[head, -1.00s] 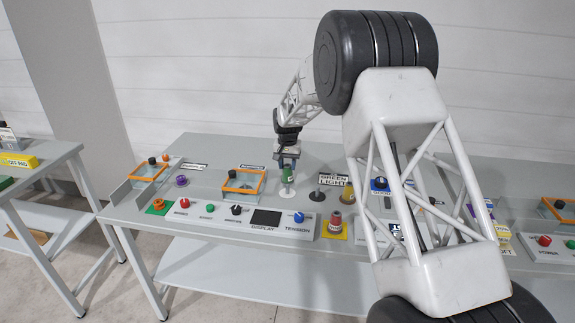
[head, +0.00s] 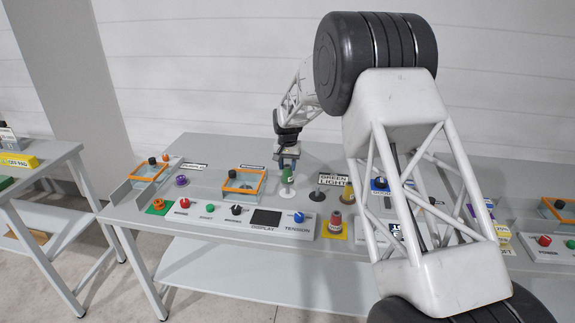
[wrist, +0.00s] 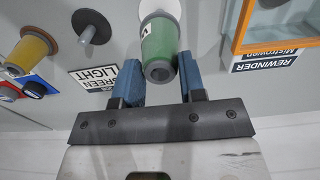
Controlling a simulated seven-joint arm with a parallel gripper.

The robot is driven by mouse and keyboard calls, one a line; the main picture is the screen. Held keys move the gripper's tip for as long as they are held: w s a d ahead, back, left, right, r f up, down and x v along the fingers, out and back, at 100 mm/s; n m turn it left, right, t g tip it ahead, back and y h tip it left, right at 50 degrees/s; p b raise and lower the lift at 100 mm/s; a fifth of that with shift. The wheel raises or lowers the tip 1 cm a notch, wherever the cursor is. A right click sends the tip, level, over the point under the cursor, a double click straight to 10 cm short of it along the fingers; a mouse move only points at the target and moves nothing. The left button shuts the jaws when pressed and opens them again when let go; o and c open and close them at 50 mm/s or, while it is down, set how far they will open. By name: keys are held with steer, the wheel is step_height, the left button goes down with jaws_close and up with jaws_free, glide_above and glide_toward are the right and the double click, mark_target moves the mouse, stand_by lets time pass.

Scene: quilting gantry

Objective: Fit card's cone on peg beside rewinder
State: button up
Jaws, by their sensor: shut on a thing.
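The card (head: 333,180) reads GREEN LIGHT and lies behind a dark peg (head: 318,193); it also shows in the wrist view (wrist: 96,78). A green cone (head: 288,174) stands upright over a white round peg base (head: 287,191), just right of the rewinder's orange-framed box (head: 243,190). My gripper (head: 287,160) is above it, shut on the cone's top. In the wrist view the cone (wrist: 160,45) sits between the blue fingertips of my gripper (wrist: 159,62), with the white base (wrist: 158,8) beyond. I cannot tell whether the cone is fully seated. The REWINDER label (wrist: 264,61) is nearby.
A yellow cone (head: 347,194) stands right of the dark peg, and a red cone (head: 336,220) stands on a yellow pad in front. A control panel with a display (head: 266,217) and several knobs runs along the front. My arm covers part of the right side.

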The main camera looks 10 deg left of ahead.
mark_target(288, 176)
steer(key=shift+f, duration=2.65)
stand_by(0.4)
steer(key=o, duration=1.1)
steer(key=shift+r, duration=3.9)
